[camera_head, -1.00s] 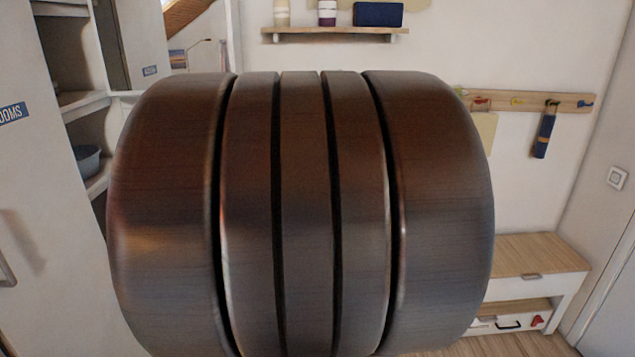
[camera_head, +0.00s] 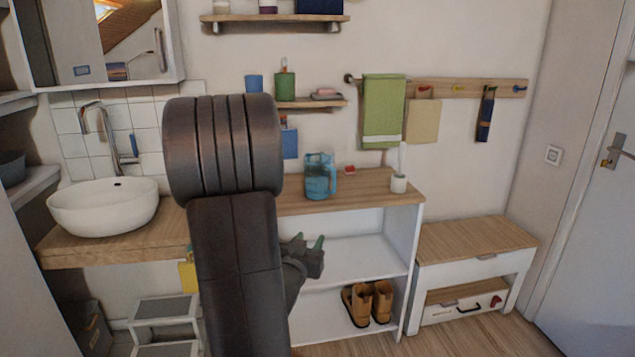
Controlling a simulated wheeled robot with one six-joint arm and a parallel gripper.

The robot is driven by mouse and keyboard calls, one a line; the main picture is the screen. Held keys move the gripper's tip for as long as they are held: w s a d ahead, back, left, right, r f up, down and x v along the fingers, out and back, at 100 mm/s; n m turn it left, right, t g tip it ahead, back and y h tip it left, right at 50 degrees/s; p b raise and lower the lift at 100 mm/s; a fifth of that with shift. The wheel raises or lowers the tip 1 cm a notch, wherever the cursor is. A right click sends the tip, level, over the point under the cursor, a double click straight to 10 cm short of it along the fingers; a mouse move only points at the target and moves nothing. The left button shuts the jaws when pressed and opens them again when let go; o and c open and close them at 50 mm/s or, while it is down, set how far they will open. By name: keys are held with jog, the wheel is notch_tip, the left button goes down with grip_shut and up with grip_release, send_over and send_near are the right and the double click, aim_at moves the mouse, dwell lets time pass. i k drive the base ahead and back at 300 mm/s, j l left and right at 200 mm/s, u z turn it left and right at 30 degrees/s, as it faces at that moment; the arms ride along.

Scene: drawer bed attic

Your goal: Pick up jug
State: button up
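A translucent blue jug (camera_head: 320,177) with a handle on its right stands upright on the wooden top of a white shelf unit (camera_head: 385,190), against the back wall. My gripper (camera_head: 309,241) is below and in front of the jug, lower than the wooden top and apart from the jug. My dark arm hides the part of the top left of the jug and part of my wrist.
A white cup (camera_head: 398,184) with a brush and a small red item (camera_head: 349,170) are right of the jug. A small wall shelf (camera_head: 312,104) hangs above. A white basin (camera_head: 104,206) is at left. Boots (camera_head: 369,303) stand below; a low bench (camera_head: 470,240) is at right.

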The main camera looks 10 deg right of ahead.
aim_at(318, 168)
jog(key=i+j+z, duration=0.65)
jog(key=i+j, duration=0.3)
jog(key=j, duration=0.1)
